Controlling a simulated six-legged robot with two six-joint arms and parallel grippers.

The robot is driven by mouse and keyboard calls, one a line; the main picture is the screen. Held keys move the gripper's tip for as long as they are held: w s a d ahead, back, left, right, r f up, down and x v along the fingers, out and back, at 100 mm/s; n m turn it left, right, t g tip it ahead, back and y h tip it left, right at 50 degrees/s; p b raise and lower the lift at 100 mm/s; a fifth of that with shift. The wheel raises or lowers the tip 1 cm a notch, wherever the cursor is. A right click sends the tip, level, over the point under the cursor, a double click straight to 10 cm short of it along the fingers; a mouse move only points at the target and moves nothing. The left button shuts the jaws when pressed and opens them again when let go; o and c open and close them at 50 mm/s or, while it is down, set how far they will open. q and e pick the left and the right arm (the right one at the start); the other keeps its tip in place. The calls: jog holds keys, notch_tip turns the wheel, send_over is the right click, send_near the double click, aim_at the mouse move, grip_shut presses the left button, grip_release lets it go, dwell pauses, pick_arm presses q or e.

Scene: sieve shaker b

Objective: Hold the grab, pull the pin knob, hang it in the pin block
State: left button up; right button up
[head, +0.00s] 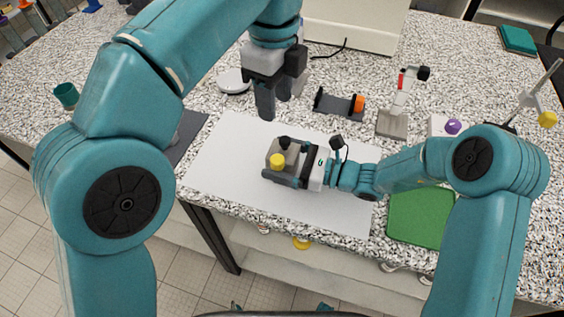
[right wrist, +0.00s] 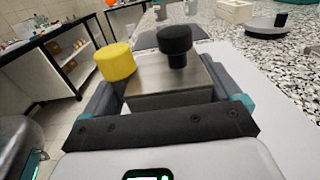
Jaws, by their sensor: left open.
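A grey metal block (right wrist: 168,82) sits between the fingers of my right gripper (head: 282,165), which is shut on it over the white mat. I cannot tell which is the pin knob. My left gripper (head: 272,103) is open and empty, pointing down above the mat's back edge, behind the block and apart from it. Which object is the pin block is not clear.
The white mat (head: 225,160) is mostly clear. Behind it stand a grey holder with an orange end (head: 340,104) and a grey stand with a red mark (head: 393,120). A purple knob (head: 453,126) and a green mat (head: 420,217) are at right. A round white dish (head: 232,82) is at back left.

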pick_arm(q)
jog(key=shift+o, duration=0.7)
jog(key=shift+s+d+r, duration=0.1)
pick_arm(e)
jog(key=shift+d, duration=0.1)
jog(key=c, duration=0.3)
pick_arm(q)
jog(key=shift+o, duration=0.9)
pick_arm(e)
jog(key=shift+s+r, duration=0.1)
jog(key=shift+c, duration=0.2)
pick_arm(q)
jog(key=m+t, duration=0.1)
jog(key=m, duration=0.4)
send_near(278, 160)
jog(key=shift+y, duration=0.4)
jog(key=f, duration=0.6)
jog(key=w+f, duration=0.1)
jog(key=f, duration=0.2)
jog(key=shift+s, duration=0.1)
grip_shut()
